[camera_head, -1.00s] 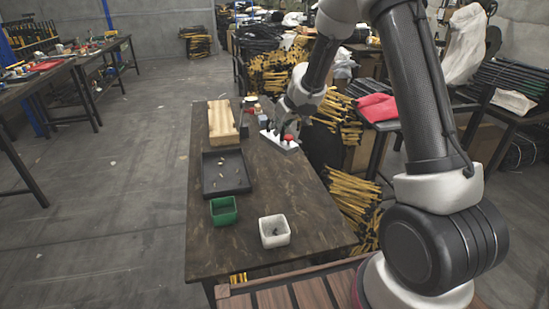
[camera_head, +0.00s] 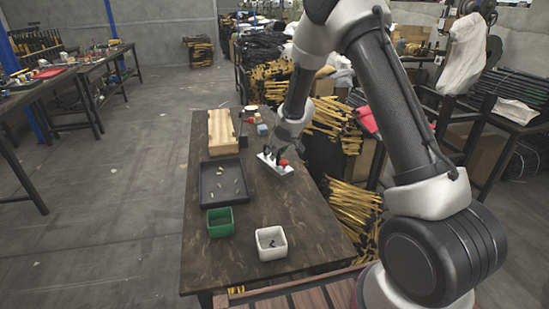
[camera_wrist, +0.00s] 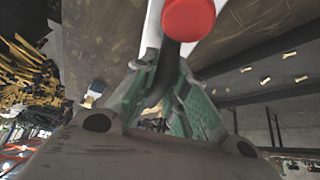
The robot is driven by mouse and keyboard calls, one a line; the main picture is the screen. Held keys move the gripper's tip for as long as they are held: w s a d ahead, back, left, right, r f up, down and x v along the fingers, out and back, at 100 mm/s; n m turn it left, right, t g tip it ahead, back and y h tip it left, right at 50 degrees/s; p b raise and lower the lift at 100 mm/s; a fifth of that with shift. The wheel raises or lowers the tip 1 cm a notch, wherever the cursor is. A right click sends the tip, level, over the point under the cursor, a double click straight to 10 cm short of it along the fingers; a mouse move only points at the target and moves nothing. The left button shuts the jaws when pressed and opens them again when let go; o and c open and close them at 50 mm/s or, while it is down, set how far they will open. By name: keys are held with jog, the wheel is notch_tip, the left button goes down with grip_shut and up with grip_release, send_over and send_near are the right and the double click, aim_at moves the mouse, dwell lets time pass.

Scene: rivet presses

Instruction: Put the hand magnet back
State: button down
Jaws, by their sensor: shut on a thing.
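The hand magnet (camera_head: 272,166) has a pale flat plate, a dark handle and a red round knob. In the head view it is at the right side of the dark worktable, just below my gripper (camera_head: 276,147). In the wrist view, the fingers of my gripper (camera_wrist: 160,98) with green pads are shut on its dark handle. The red knob (camera_wrist: 188,18) stands out beyond the fingertips, and the pale plate is partly hidden behind it. I cannot tell whether the plate touches the tabletop or hangs slightly above it.
A black tray (camera_head: 206,200) with small pieces lies left of the magnet. A wooden box (camera_head: 222,132) is behind it. A green bin (camera_head: 220,222) and a white bin (camera_head: 270,243) stand nearer. Small items sit by the box.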

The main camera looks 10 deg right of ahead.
jog(key=shift+f, duration=1.1)
jog(key=shift+f, duration=0.1)
jog(key=c, duration=1.4)
grip_release()
jog(key=shift+c, duration=0.2)
